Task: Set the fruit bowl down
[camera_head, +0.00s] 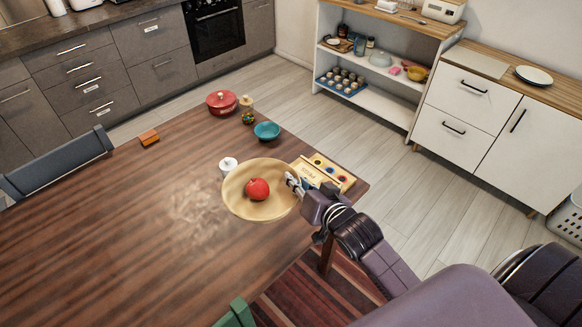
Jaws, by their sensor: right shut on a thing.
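The fruit bowl (236,207) is a wide, shallow, light wooden dish with a red apple (258,189) in it. It is over the right part of the wooden table (110,235); I cannot tell if it touches the tabletop. My right gripper (293,184) comes in from the lower right and is shut on the bowl's right rim. The fingertips are small in view and partly hidden by the gripper body. My left gripper is not in view.
The table's left and front are clear. Chairs stand at its edges.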

